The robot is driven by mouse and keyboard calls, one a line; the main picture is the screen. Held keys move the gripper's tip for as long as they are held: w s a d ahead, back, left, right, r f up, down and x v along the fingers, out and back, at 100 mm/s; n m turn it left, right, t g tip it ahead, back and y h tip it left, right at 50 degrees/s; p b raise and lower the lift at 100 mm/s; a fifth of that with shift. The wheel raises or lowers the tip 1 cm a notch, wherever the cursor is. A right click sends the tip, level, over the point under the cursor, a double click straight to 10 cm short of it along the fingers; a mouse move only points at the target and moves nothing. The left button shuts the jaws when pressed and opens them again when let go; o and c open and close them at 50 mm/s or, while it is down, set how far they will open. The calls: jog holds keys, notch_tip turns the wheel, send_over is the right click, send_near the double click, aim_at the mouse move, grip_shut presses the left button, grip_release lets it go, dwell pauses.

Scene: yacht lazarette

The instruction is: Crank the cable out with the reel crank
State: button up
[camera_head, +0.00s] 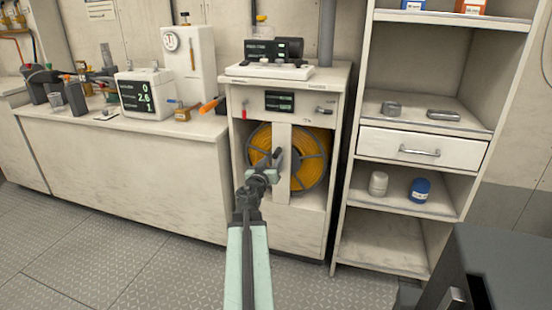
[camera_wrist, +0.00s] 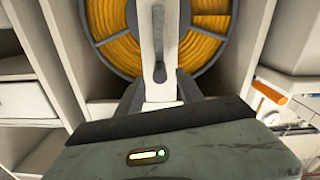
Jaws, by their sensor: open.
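The cable reel (camera_head: 308,158), wound with yellow-orange cable, sits inside a white cabinet behind a white vertical bar. It also shows in the wrist view (camera_wrist: 112,50). The reel crank (camera_wrist: 158,45) is a narrow grey lever in front of the bar in the wrist view. In the head view my gripper largely hides it. My gripper (camera_head: 274,160) is in front of the reel. In the wrist view its two dark fingers (camera_wrist: 160,88) stand apart on either side of the crank's end. I cannot tell whether either finger touches it.
A shelf unit (camera_head: 347,190) with a drawer (camera_head: 423,149) stands to the right of the cabinet (camera_head: 298,238). A counter (camera_head: 120,160) with tools and a display box (camera_head: 140,92) is to the left. Grey floor in front is clear; a dark block (camera_head: 500,260) stands at the lower right.

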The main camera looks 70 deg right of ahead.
aim_at(278, 152)
jog(key=shift+d+r, duration=0.1)
jog(key=d, duration=0.7)
jog(key=shift+w+d, duration=0.15)
jog(key=shift+d, duration=0.2)
grip_shut()
dwell(1.0)
